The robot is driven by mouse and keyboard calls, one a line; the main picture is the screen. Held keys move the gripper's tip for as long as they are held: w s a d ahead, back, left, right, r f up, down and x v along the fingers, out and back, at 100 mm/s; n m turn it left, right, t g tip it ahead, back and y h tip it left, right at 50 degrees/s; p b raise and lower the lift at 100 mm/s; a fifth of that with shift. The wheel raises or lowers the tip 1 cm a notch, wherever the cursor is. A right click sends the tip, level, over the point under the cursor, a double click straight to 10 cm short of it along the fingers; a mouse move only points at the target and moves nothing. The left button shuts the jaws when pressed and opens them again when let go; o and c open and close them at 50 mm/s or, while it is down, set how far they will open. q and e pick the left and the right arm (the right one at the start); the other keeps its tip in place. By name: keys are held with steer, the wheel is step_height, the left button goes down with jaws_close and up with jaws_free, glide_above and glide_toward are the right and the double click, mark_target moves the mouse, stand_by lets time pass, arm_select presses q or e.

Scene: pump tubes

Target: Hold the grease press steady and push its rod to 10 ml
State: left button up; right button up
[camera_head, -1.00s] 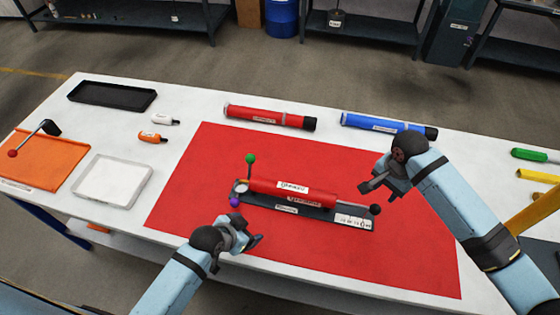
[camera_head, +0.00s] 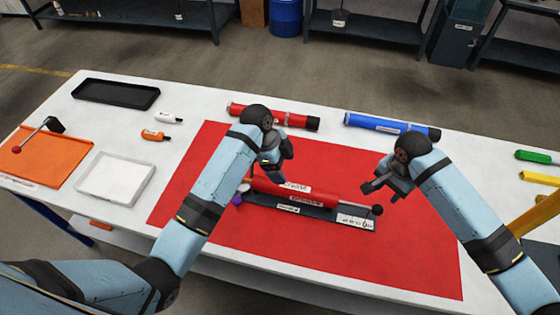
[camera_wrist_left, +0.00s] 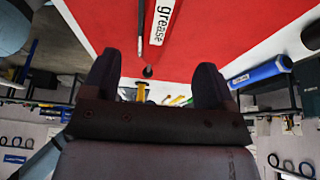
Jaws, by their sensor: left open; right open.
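The grease press is a red cylinder (camera_head: 325,200) on a dark base (camera_head: 320,212), lying on the red mat (camera_head: 200,210). Its rod ends in a black knob (camera_head: 377,210) at the right, beside a white scale label (camera_head: 357,221). My left gripper (camera_head: 274,172) is above the press's left part, open and empty, and hides some of it. In the left wrist view, its open fingers (camera_wrist_left: 156,82) frame the black knob (camera_wrist_left: 148,72), with a "grease" label (camera_wrist_left: 163,22) beyond the fingertips. My right gripper (camera_head: 378,184) is open and empty, above and near the knob.
A red tube (camera_head: 240,110) and a blue tube (camera_head: 385,124) lie behind the mat. Green and yellow tubes lie at right. The mat's front is clear.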

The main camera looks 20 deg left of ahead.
mark_target(295, 187)
arm_select(q)
steer(key=x, duration=1.2)
steer(key=shift+f, duration=0.2)
steer(key=shift+c, duration=0.2)
